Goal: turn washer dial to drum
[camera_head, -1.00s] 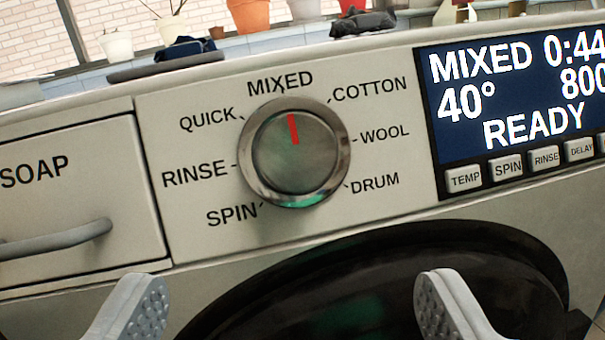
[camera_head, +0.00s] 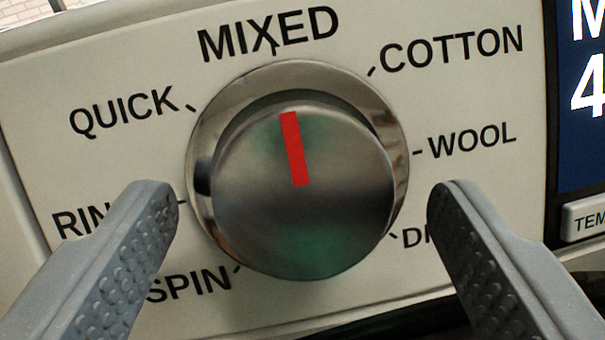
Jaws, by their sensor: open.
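The washer dial (camera_head: 300,222) is a round metal knob in a shiny ring, in the middle of the view. Its red mark (camera_head: 294,148) points up to the MIXED label (camera_head: 268,33). My gripper (camera_head: 303,205) is open, with one grey finger to the left of the dial and one to the right. Gaps show between the fingers and the knob. The DRUM label (camera_head: 415,237), at the lower right, is partly hidden by the right finger. The left finger hides part of the RINSE label (camera_head: 78,219).
The pale control panel (camera_head: 140,60) fills most of the view and tilts slightly. Part of the dark blue display (camera_head: 580,150) shows at the right edge, above the TEMP button (camera_head: 588,221). COTTON, WOOL, QUICK and SPIN labels surround the dial.

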